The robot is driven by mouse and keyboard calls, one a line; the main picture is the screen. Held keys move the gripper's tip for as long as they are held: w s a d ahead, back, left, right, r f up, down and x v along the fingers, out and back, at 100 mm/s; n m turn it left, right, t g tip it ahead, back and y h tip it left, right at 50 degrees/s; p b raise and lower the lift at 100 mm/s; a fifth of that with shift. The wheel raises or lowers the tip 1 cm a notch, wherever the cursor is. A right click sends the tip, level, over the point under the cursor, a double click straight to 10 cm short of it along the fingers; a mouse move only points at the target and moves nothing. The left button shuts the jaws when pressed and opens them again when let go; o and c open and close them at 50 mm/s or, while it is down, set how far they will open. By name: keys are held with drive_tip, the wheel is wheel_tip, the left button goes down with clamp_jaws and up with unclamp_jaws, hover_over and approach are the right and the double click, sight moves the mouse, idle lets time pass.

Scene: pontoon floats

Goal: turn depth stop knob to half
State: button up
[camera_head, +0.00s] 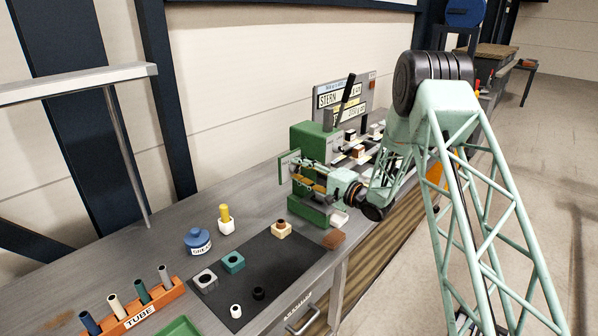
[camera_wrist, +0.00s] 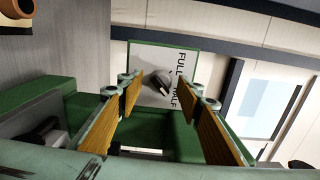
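The depth stop knob (camera_wrist: 157,83) is a small grey knob with a dark end, on a pale square plate (camera_wrist: 146,60) marked FULL and HALF. In the wrist view the dark end points toward the lower right, on the side of the lettering; its exact setting is hard to tell. My gripper (camera_wrist: 163,90) is open, with its orange-brown pads on either side of the knob in the picture and apart from it. In the head view my gripper (camera_head: 308,176) is at the green machine (camera_head: 311,139), close to the plate (camera_head: 288,165), and the knob is not distinguishable there.
A sign (camera_head: 345,92) stands behind the machine.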

drive_tip(key=shift+d, duration=0.1)
drive_tip(key=v, duration=1.1)
drive_tip(key=shift+s+d, duration=0.3)
idle(0.3)
